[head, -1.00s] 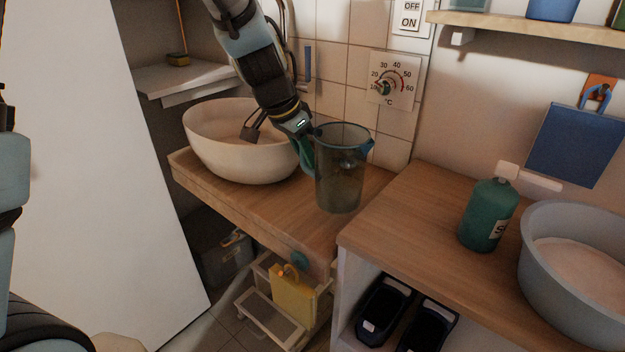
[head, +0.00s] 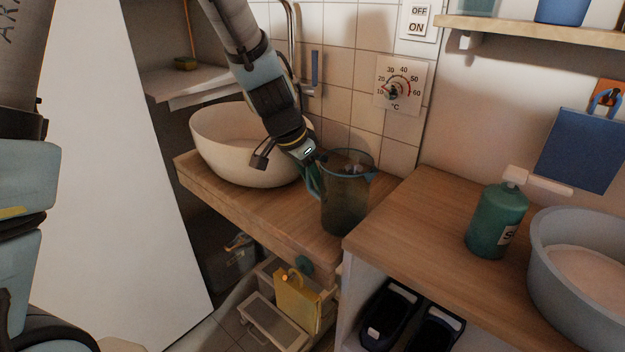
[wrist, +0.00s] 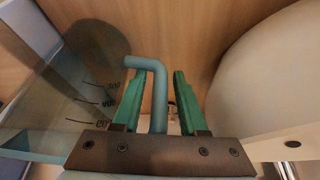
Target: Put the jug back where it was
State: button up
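The translucent grey-green jug (head: 345,200) appears to stand upright on the wooden washbasin counter (head: 262,212), right of the white basin (head: 225,150) and close to the right-hand counter. Its blue handle points left, toward the basin. My gripper (head: 312,170) is at the handle. In the wrist view, the two green fingers of my gripper (wrist: 157,100) lie on either side of the jug's handle (wrist: 159,90), with narrow gaps showing, so they look open around it. The measuring marks on the jug wall (wrist: 90,95) show at left.
A green soap bottle (head: 497,222) and a grey tub (head: 585,265) stand on the right-hand counter (head: 415,225). The tiled wall with a dial (head: 402,85) is behind the jug. Bare counter lies left of the jug.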

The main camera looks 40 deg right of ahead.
jog(key=shift+o, duration=0.5)
jog(key=shift+r, duration=0.1)
jog(key=shift+r+p, duration=0.2)
jog(key=shift+p, duration=0.1)
jog(key=v, duration=1.2)
jog(key=w+a+f+n+t+y, duration=0.1)
jog(key=w+a+n, duration=0.2)
jog(key=a, duration=0.3)
jog(key=w+a+f+n, duration=0.2)
jog(key=w+a, duration=0.1)
jog(key=a, duration=0.3)
jog(key=a+f+n+y, duration=0.1)
jog(key=a+n, duration=0.4)
jog(key=a, duration=0.7)
jog(key=s+a+f+n+y, duration=0.1)
jog(key=a+n, duration=0.5)
jog(key=a, duration=0.6)
notch_tip(320, 180, down, 2)
jog(key=shift+s+a+f+y, duration=0.2)
jog(key=shift+s+a+y, duration=0.1)
jog(key=shift+y, duration=0.4)
